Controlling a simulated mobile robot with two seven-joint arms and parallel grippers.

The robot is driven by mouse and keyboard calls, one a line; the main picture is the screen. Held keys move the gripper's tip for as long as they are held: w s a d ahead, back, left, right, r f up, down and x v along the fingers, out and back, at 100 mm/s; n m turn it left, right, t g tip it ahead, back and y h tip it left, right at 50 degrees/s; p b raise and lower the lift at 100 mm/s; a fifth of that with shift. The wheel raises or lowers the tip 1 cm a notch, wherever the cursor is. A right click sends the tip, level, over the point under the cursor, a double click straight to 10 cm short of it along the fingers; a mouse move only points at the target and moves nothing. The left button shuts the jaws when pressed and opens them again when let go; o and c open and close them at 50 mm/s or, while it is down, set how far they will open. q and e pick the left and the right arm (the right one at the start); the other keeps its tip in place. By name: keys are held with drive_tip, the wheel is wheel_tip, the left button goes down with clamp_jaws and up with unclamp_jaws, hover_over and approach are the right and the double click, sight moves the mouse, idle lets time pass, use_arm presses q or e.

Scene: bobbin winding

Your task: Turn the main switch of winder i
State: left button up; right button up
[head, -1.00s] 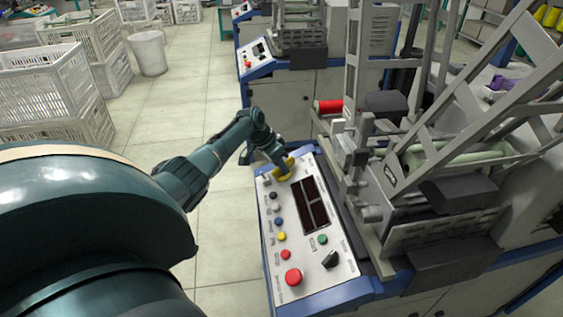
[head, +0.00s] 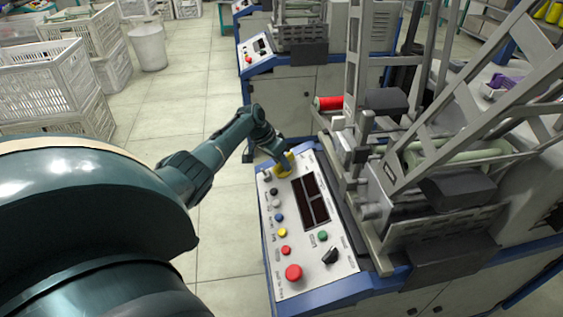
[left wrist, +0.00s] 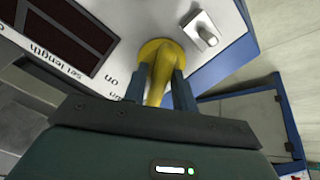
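The main switch is a yellow rotary knob with a raised grip on a round yellow base. It sits at the far end of the winder's control panel (head: 300,252) in the head view. My left gripper (head: 281,161) is at this yellow main switch (head: 288,168) and partly covers it. In the left wrist view the yellow switch (left wrist: 160,58) stands between the two fingers of my left gripper (left wrist: 158,82). The fingers lie close against both sides of its grip, and "on" is printed beside it. My right gripper is in neither view.
The panel carries a dark display (head: 311,199), a red mushroom button (head: 293,272), a black knob (head: 330,255) and several small buttons. A grey toggle (left wrist: 207,35) sits near the yellow switch. The winder's frame (head: 430,170) stands right of the panel. Open floor (head: 225,235) lies left.

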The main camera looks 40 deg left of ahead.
use_arm(q)
drive_tip(key=shift+o, duration=1)
drive_tip(key=p+v, duration=0.3)
drive_tip(key=v, duration=1)
drive_tip(key=shift+a, duration=0.1)
drive_tip(key=shift+s, duration=0.1)
